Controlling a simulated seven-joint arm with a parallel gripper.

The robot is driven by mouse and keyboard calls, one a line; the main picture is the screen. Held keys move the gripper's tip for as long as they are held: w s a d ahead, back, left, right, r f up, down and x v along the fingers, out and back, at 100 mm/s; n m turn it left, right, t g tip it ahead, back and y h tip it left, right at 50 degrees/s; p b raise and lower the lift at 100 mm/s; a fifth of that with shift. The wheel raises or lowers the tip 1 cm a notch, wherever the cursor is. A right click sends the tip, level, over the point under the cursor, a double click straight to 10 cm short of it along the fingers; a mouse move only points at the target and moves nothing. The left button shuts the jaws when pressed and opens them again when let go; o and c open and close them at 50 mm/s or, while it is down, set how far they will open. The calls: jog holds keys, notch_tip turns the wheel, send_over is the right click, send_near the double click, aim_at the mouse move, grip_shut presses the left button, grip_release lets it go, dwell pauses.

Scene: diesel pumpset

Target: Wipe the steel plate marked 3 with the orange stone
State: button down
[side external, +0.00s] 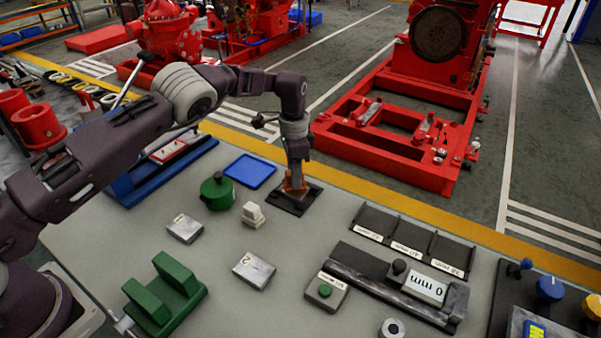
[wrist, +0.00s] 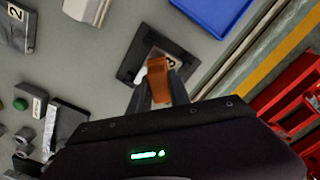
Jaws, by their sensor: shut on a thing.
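The orange stone (wrist: 158,80) is between the fingers of my gripper (wrist: 160,92) in the wrist view, and my gripper is shut on it. In the side view my gripper (side external: 295,186) points down over a plate in a dark square holder (side external: 290,205) near the back edge of the bench. In the wrist view this holder (wrist: 132,57) shows around the stone, with part of a mark like a 3 (wrist: 172,64) beside it. The stone and gripper cover most of the plate. I cannot tell whether the stone touches the plate.
A blue tray (side external: 250,170), a green round pot (side external: 217,192) and a pale block (side external: 253,214) stand near the holder. Plates marked 1 (side external: 185,229) and 2 (side external: 254,270) lie nearer. A dark three-part tray (side external: 410,238) is at right, and a green vise (side external: 165,295) at front left.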

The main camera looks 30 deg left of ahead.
jog(key=shift+a, duration=0.9)
jog(key=shift+d, duration=1.95)
notch_tip(320, 180, up, 8)
